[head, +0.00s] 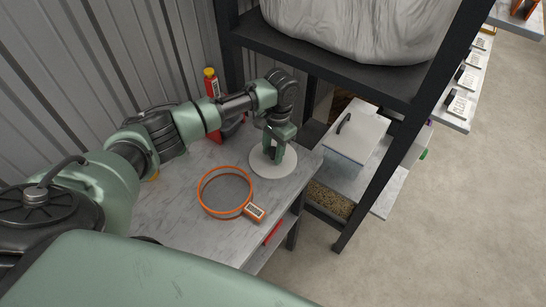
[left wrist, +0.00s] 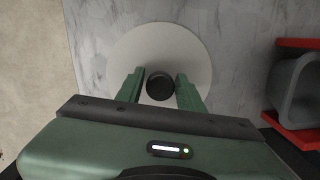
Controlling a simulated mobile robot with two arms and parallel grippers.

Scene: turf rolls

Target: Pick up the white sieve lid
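The white sieve lid (head: 263,168) is a round flat disc lying on the grey marbled table, near its right edge in the head view. In the left wrist view the lid (left wrist: 127,55) has a dark round knob (left wrist: 160,86) at its middle. My left gripper (head: 273,157) is directly above the lid, pointing down. In the left wrist view my left gripper (left wrist: 159,88) is open, with one finger on each side of the knob and gaps between. Its fingers hide part of the lid. My right gripper is not in view.
An orange-rimmed sieve (head: 225,191) lies left of the lid, with a small orange-and-white device (head: 254,212) at its rim. A red bottle with a yellow cap (head: 211,84) stands at the back. A dark shelf frame (head: 378,170) rises right of the table (head: 170,215).

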